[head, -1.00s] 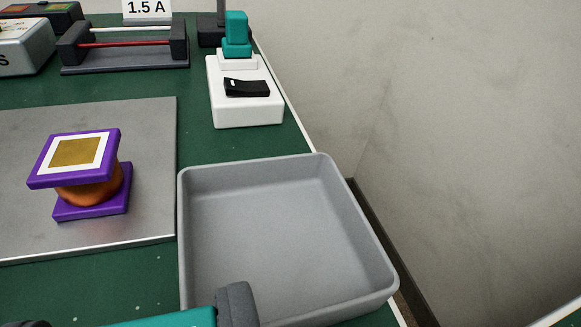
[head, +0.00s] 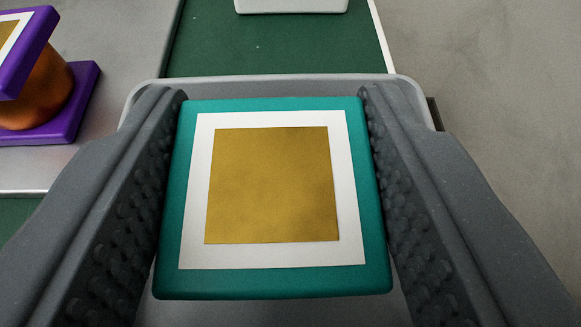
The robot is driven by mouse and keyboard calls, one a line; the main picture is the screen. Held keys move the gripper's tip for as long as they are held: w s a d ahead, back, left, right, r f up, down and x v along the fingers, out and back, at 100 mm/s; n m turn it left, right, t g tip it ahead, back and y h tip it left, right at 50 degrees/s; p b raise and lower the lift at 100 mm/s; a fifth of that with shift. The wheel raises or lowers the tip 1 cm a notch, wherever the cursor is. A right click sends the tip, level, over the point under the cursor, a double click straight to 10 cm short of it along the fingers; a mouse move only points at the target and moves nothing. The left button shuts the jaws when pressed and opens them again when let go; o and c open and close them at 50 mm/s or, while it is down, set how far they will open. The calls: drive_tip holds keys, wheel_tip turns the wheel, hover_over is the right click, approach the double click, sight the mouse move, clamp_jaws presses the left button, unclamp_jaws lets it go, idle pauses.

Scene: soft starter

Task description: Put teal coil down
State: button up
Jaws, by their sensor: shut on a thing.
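The teal coil (head: 174,200) shows its square teal top with a white border and a gold square in the middle. My gripper (head: 272,115) is shut on it, with one dark ribbed finger against its left side and one against its right. The coil is over the grey tray (head: 270,85), whose far rim shows behind it. The coil's lower part is hidden under its top, so I cannot tell whether it touches the tray floor.
A purple coil (head: 75,105) with a copper winding stands on the metal plate (head: 115,60) at the left. A white object (head: 290,5) is at the top edge. Green table (head: 270,48) lies bare beyond the tray. The wall side is at the right.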

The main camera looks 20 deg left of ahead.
drive_tip(key=shift+f, duration=0.55)
drive_tip(key=shift+f, duration=0.1)
drive_tip(key=o, duration=1.1)
drive_tip(key=shift+c, duration=0.2)
drive_tip(key=shift+s+d, duration=0.1)
drive_tip(key=p+v, duration=0.2)
drive_tip(key=v, duration=1)
